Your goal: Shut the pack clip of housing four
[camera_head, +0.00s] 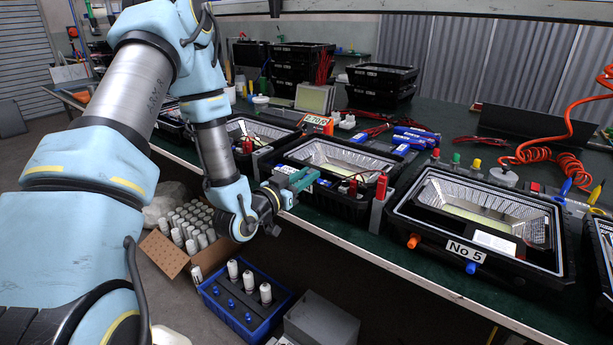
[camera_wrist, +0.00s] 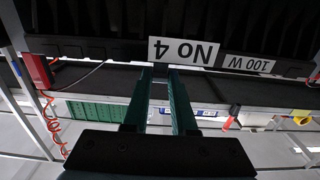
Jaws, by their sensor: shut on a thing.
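Housing four (camera_head: 345,160) is a black, open-topped floodlight housing with a silver reflector, on the green bench. In the wrist view its dark ribbed side (camera_wrist: 110,20) fills the top, with an upside-down "No 4" label (camera_wrist: 183,51). My gripper (camera_head: 307,179) reaches its front left edge with green fingers. In the wrist view the gripper (camera_wrist: 161,74) has its fingertips at the housing's edge, beside the label. It is shut on a small greyish part there, at the pack clip's place. The fingers mostly hide this part, so whether the clip is latched cannot be told.
Housing five (camera_head: 400,215), labelled "No 5", stands to the right with orange and blue knobs on its front. Red-capped parts (camera_head: 381,188) stand between the housings. Below the bench are a blue crate (camera_head: 245,310) and a cardboard box (camera_head: 165,255). A red coiled hose (camera_head: 545,160) lies at the right.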

